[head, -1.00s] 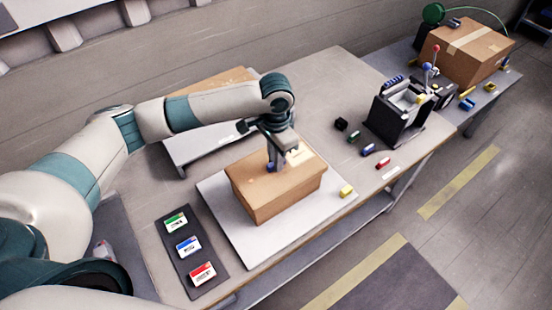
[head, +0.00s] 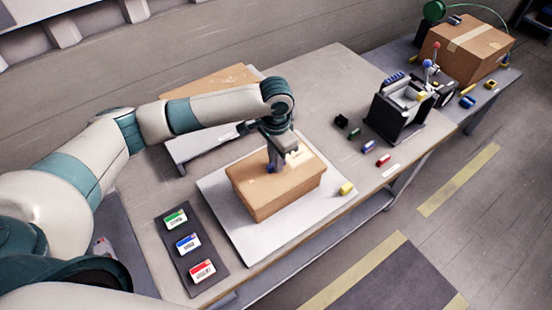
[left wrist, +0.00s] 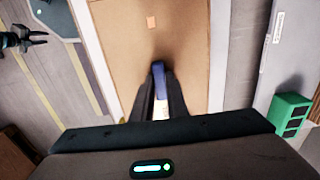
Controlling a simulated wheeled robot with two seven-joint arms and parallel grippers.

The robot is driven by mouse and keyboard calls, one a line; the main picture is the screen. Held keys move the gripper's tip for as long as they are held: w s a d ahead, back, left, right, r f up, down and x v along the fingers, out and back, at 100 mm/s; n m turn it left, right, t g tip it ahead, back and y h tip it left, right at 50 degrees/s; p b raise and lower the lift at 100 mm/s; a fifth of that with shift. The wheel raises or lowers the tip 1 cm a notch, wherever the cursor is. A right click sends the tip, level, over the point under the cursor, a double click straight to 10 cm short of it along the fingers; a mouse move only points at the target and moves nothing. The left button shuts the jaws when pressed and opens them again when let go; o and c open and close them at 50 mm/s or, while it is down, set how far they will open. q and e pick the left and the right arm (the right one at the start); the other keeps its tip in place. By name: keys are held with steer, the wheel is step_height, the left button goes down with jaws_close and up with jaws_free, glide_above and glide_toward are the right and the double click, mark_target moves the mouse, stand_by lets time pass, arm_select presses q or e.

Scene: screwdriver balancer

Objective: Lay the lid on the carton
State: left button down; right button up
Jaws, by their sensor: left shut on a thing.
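The brown carton (head: 278,196) stands on a pale board on the bench. A flat brown lid (head: 247,171) covers its top; it fills the middle of the left wrist view (left wrist: 125,50). My left gripper (head: 276,168) points down over the lid's middle, shut on the lid's blue grip (left wrist: 158,75). I cannot tell whether a thin gap is left between lid and carton. What looks like my right gripper (left wrist: 38,38) shows at the left edge of the left wrist view, fingers apart, away from the carton.
A dark mat (head: 186,262) with green, blue and red labelled cards lies front left. A yellow block (head: 346,189) sits by the board's right edge. Small blocks and a black machine (head: 395,110) stand to the right. A taped box (head: 467,52) is on the far bench.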

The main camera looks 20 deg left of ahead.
arm_select(q)
steer(key=shift+f, duration=0.4)
steer(key=shift+f+p, duration=0.3)
steer(key=shift+f, duration=0.05)
stand_by(1.1)
steer(key=c, duration=1.7)
jaws_free()
steer(key=shift+o, duration=0.2)
steer(key=shift+r, duration=0.15)
step_height(320, 180, up, 17)
steer(key=b, duration=0.4)
